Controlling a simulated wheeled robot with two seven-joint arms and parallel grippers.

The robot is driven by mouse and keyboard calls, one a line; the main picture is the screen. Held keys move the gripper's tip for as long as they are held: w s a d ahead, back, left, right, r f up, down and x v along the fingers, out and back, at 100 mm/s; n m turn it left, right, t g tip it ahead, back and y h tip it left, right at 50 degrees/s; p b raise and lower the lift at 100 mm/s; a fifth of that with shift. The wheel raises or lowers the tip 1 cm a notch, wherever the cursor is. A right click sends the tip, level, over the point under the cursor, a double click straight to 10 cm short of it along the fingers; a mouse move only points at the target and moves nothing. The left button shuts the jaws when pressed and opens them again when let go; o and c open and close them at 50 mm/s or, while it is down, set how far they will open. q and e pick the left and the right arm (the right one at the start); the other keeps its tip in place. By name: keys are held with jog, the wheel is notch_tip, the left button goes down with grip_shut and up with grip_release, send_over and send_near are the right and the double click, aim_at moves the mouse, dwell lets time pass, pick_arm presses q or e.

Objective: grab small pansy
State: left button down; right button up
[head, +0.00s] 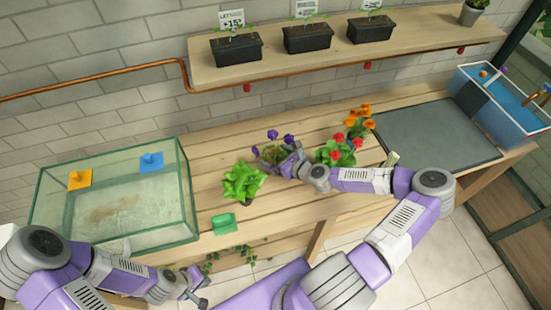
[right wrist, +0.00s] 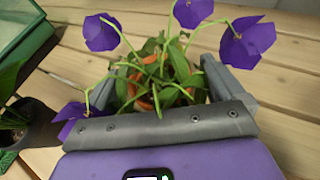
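The small pansy (head: 273,136) has purple flowers and stands on the wooden bench behind a leafy green plant. In the right wrist view the pansy's flowers (right wrist: 247,42) spread above green leaves and an orange pot (right wrist: 143,92). My right gripper (head: 278,155) is at the pansy. In the wrist view its fingers (right wrist: 168,92) are wide apart, one on each side of the pot, with gaps visible. Leaves hide part of the pot. My left gripper (head: 203,287) is low at the front of the bench, away from the pansy, and looks open and empty.
The leafy green plant (head: 243,181) stands close in front-left of the pansy. Red flowers (head: 338,150) and orange flowers (head: 360,122) stand to the right. A glass tank (head: 190,190) is at the left, with a green block (head: 223,224) beside it. A shelf (head: 210,72) hangs above.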

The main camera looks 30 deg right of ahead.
jog(key=c, duration=1.2)
